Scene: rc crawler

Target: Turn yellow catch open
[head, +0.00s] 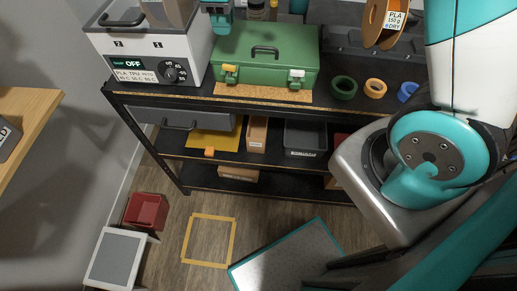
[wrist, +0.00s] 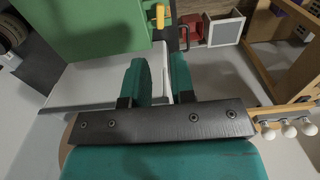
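The green case (head: 262,60) sits lid shut on the shelf top in the head view, its dark handle on the lid. The yellow catch (head: 229,73) is at its front left, and a white catch (head: 296,77) at its front right. I cannot tell whether the yellow catch is turned. What looks like my teal gripper (head: 216,20) shows at the top edge, above the case's back left and apart from the catch. In the wrist view my gripper (wrist: 162,75) has a gap between its fingers and holds nothing. A yellow piece (wrist: 160,15), likely the catch, shows ahead beside a green surface.
A white dryer box (head: 150,55) stands close left of the case. Green (head: 343,87), orange (head: 375,88) and blue (head: 407,92) rings lie to its right, below a hanging orange spool (head: 375,25). Bins fill the lower shelf. A red bin (head: 146,210) stands on the floor.

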